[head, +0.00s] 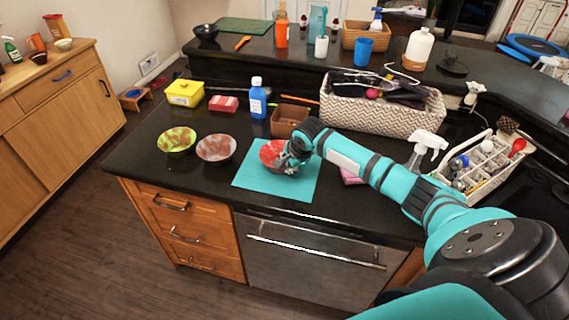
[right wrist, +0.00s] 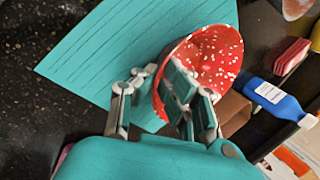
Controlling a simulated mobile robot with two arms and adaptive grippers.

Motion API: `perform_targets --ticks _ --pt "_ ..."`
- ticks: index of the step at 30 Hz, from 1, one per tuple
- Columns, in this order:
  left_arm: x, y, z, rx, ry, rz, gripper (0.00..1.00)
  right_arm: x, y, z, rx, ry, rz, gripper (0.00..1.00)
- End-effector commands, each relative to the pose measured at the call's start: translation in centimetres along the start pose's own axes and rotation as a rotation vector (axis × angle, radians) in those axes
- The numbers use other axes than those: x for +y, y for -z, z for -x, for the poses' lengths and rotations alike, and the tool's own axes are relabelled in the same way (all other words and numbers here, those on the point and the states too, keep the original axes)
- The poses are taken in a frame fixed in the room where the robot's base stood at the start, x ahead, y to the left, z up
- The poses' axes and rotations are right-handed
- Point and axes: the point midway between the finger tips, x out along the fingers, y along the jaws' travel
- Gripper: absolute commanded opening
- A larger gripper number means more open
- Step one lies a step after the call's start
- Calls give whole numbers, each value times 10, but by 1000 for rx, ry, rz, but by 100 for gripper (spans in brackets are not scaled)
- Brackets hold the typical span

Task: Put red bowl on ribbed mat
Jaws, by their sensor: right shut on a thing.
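The red bowl (head: 271,153), red with white speckles inside, is at my right gripper (head: 290,158) over the far part of the teal ribbed mat (head: 268,187). In the right wrist view the bowl (right wrist: 207,62) looks tilted, and my right gripper (right wrist: 170,103) is shut on its rim. The ribbed mat (right wrist: 100,50) lies flat beneath. I cannot tell whether the bowl touches the mat. My left gripper is not in view.
A green-patterned bowl (head: 177,139) and a brown-grey bowl (head: 216,148) stand left of the mat. A blue bottle (head: 257,100) and a brown box (head: 291,120) stand behind it. A woven basket (head: 385,108) and a spray bottle (head: 425,148) are to the right.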

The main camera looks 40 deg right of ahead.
Motion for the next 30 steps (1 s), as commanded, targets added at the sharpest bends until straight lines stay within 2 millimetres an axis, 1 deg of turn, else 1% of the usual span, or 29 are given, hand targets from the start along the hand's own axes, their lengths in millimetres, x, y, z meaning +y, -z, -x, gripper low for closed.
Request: perform_targets --ticks 12,13,17,18,26,30 --pt "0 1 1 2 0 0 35 3 0 -6 -1 1 0 0" --pt "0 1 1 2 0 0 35 3 0 -6 0 1 0 9" --pt "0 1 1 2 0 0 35 3 0 -5 0 1 0 26" --pt "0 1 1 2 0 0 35 3 0 -5 0 1 0 29" --pt "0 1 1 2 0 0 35 2 0 -4 0 2 0 29" --pt "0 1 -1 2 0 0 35 1 0 6 -1 2 0 29"
